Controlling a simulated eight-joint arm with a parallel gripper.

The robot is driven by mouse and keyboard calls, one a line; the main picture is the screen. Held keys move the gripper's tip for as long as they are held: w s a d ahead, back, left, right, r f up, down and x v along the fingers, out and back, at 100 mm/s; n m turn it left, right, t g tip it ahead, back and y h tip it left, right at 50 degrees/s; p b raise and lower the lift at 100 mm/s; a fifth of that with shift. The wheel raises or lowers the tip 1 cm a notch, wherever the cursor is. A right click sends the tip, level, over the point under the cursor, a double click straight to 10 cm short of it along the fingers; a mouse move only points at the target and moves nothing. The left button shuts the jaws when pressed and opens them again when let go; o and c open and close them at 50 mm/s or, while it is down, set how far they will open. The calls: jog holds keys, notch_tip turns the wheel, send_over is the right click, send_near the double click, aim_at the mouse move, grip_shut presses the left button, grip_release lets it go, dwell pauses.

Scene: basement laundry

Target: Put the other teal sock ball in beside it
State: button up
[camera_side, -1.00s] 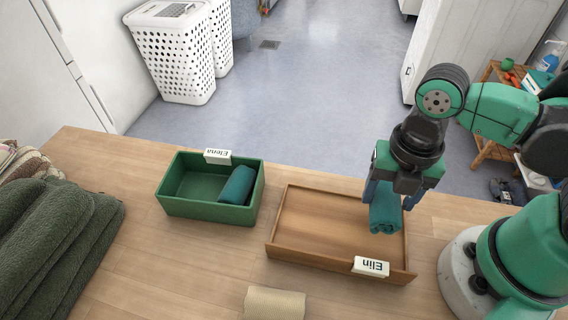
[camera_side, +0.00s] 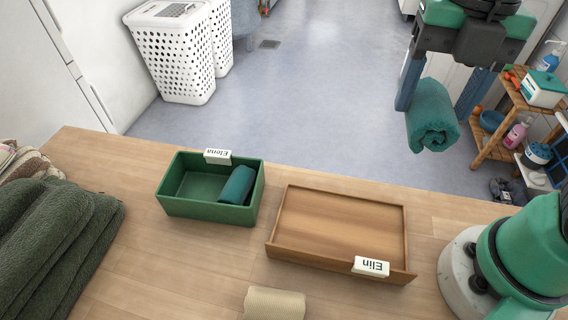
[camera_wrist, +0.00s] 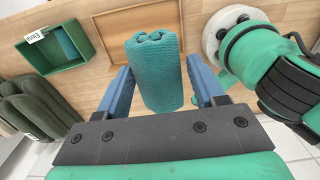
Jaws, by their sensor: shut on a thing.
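My gripper (camera_side: 440,98) is shut on a rolled teal sock ball (camera_side: 432,115) and holds it high above the table, at the upper right of the side view. In the wrist view the held sock ball (camera_wrist: 157,72) hangs between the two blue fingers of my gripper (camera_wrist: 160,90). The other teal sock ball (camera_side: 236,184) lies in the right part of the green box (camera_side: 206,212), which has a tag reading "Elena" (camera_side: 217,156). The left part of that box is empty. The green box also shows at the upper left of the wrist view (camera_wrist: 75,68).
A shallow wooden tray (camera_side: 338,225) tagged "Elin" (camera_side: 371,266) stands empty right of the green box. A beige roll (camera_side: 274,303) lies at the front edge. Dark green towels (camera_side: 60,235) are stacked at the left. Bare table separates the box and towels.

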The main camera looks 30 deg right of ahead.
jog(key=w+a+r, duration=0.1)
jog(key=w+a, duration=1)
jog(key=w, duration=0.2)
jog(key=w+a+f+n, duration=0.1)
jog(key=w+a+f, duration=0.45)
jog(key=a, duration=0.25)
notch_tip(320, 180, down, 8)
jog(key=shift+f, duration=0.2)
jog(key=shift+a, duration=0.1)
jog(key=shift+f, duration=0.45)
jog(key=shift+f, duration=0.15)
